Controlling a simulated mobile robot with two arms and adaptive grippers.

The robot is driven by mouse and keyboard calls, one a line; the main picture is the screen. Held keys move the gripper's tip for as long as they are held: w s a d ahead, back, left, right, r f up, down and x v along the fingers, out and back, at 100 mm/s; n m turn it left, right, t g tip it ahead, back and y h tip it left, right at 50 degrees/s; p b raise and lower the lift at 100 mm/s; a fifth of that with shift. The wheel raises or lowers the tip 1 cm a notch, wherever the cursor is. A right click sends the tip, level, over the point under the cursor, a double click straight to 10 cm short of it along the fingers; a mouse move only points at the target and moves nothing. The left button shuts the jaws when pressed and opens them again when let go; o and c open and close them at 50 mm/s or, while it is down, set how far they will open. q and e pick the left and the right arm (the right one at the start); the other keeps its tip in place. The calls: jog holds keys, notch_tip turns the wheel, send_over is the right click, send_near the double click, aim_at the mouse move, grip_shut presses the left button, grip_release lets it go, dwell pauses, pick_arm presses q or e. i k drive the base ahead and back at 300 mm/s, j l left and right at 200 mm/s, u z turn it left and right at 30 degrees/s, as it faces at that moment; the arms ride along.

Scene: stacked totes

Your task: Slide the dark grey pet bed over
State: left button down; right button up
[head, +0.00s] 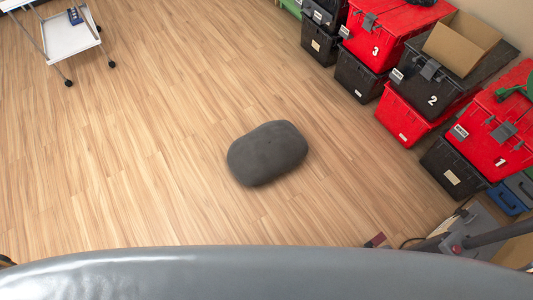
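The dark grey pet bed (267,153) lies on the wooden floor near the middle of the head view. It is a rounded, cushion-like shape, and the floor around it is bare. Neither of my grippers shows in the head view, and nothing is touching the pet bed.
Stacked red and black totes (384,36) line the right side, with an open cardboard box (461,44) on top of one. A white wheeled cart (70,36) stands at the upper left. The wooden floor (130,150) left of the pet bed is clear.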

aim_at(273, 148)
jog(key=i+j+u, duration=0.15)
jog(key=i+j, duration=0.15)
jog(key=i, duration=0.15)
jog(key=i+j+u, duration=0.1)
jog(key=i+j, duration=0.15)
jog(key=i, duration=0.2)
